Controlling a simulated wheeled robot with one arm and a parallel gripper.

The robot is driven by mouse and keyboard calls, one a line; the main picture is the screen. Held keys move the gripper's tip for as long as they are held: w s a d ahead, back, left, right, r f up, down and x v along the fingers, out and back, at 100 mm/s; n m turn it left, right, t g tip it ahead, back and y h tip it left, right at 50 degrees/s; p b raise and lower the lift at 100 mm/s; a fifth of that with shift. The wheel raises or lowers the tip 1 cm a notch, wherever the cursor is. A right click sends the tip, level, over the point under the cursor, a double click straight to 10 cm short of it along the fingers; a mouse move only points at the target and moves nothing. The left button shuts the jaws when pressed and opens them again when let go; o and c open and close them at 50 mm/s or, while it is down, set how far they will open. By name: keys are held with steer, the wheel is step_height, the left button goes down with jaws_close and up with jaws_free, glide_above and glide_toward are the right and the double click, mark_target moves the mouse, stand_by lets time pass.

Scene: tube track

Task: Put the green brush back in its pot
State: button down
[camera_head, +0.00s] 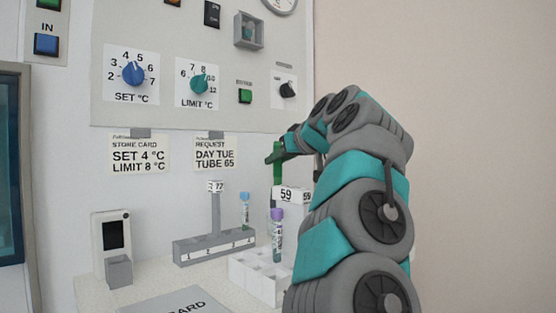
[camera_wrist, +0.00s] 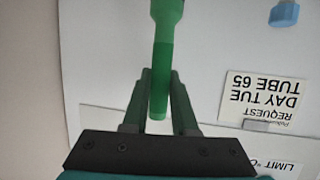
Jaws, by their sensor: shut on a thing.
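The green brush (camera_head: 278,168) is held upright in front of the wall panel, above the white block marked 59. My gripper (camera_head: 276,154) is shut on its upper part. In the wrist view the green brush (camera_wrist: 162,50) runs between the two fingers of my gripper (camera_wrist: 160,82) and out past the top edge. Its lower end is not clearly seen. I cannot make out the brush's pot; my arm covers the area to the right.
Below stand a white rack (camera_head: 260,277) with a purple-capped tube (camera_head: 277,232), a grey numbered stand (camera_head: 213,248) with a blue-capped tube (camera_head: 244,210), and a small device (camera_head: 112,245). Cards (camera_head: 139,154) and dials (camera_head: 133,74) are on the wall. The right wall is bare.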

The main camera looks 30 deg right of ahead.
mark_target(280, 174)
steer(key=shift+f, duration=0.2)
steer(key=shift+f+b, duration=0.8)
steer(key=shift+b, duration=0.3)
steer(key=shift+f, duration=0.15)
steer(key=shift+f+b, duration=0.85)
steer(key=shift+b, duration=0.25)
steer(key=c, duration=0.6)
jaws_free()
